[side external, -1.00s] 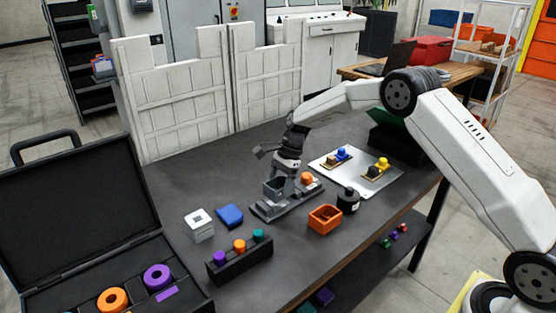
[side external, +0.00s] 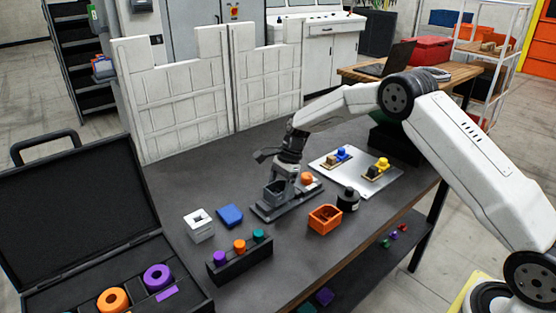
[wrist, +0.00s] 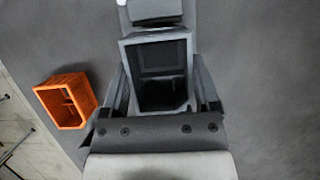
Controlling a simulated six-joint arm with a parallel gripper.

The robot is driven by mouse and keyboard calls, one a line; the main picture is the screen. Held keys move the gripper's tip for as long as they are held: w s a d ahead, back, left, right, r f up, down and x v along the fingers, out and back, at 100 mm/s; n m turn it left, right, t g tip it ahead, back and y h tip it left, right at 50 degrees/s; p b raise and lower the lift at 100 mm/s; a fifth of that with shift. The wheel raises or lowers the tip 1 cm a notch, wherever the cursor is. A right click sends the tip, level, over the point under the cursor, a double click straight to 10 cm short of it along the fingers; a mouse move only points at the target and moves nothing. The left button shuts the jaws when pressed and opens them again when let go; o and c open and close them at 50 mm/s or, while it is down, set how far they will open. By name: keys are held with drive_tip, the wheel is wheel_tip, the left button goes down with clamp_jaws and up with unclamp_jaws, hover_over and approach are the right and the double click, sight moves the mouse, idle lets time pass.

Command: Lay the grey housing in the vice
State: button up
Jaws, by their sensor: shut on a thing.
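The grey housing (wrist: 158,72) is an open, box-shaped part. In the wrist view it sits between the two fingers of my gripper (wrist: 160,98), which is shut on its sides. In the side view the housing (side external: 273,192) is at the near-left part of the grey vice (side external: 262,211), low over its bed. My gripper (side external: 284,178) comes down onto it from above. I cannot tell whether the housing rests on the vice bed. The vice has an orange round knob (side external: 307,179) at its far right end.
An orange open box (side external: 324,219) and a black bottle-like piece (side external: 348,199) stand right of the vice. A white block (side external: 199,225), a blue block (side external: 229,215) and a black peg rack (side external: 240,262) stand left and in front. A silver plate (side external: 338,177) lies behind right.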

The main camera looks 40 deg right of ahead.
drive_tip(key=shift+f, duration=0.85)
idle(0.6)
drive_tip(key=o, duration=1.1)
drive_tip(key=shift+o, duration=0.2)
drive_tip(key=shift+r, duration=0.1)
wheel_tip(320, 180, up, 9)
idle(0.4)
idle(0.5)
